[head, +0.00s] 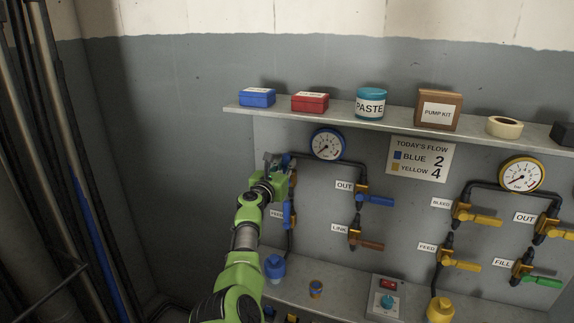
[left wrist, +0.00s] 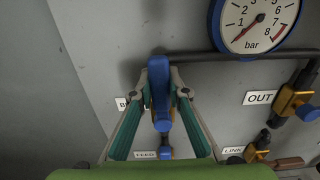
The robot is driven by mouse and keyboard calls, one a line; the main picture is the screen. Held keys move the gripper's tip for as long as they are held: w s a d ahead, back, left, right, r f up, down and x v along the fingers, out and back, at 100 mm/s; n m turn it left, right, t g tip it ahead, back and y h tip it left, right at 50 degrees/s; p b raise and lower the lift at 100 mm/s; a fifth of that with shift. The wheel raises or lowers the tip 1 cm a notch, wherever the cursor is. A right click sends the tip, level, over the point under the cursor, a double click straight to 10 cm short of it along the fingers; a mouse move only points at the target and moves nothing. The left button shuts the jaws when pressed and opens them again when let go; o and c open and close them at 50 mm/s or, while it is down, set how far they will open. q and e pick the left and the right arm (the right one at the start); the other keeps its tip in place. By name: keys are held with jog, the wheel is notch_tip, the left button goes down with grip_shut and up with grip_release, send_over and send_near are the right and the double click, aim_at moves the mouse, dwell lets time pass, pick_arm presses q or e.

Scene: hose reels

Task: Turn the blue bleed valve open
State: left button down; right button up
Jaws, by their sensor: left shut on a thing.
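My left gripper (head: 271,162) is at the upper left valve of the blue side, just left of the blue-rimmed gauge. In the left wrist view its two fingers (left wrist: 160,78) are shut on a blue handle (left wrist: 160,98), the blue bleed valve's. The handle looks upright between the fingertips in that view. A label beginning with B is partly hidden behind the left finger. The bleed valve's body is mostly hidden by the gripper in the head view. My right gripper is not in view.
The blue feed handle (head: 288,214) hangs just below my gripper. The blue OUT valve (head: 375,200) and brown LINK handle (head: 368,244) are to the right. A dark pipe runs under the gauge (head: 327,144). A shelf (head: 345,116) with boxes and a paste jar is above.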

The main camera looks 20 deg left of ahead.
pick_arm(q)
jog(key=shift+f, duration=0.2)
jog(key=c, duration=1.9)
grip_release()
jog(key=shift+r, duration=0.1)
jog(key=shift+s, duration=0.1)
jog(key=shift+s+a, duration=0.15)
jog(key=shift+s, duration=3.5)
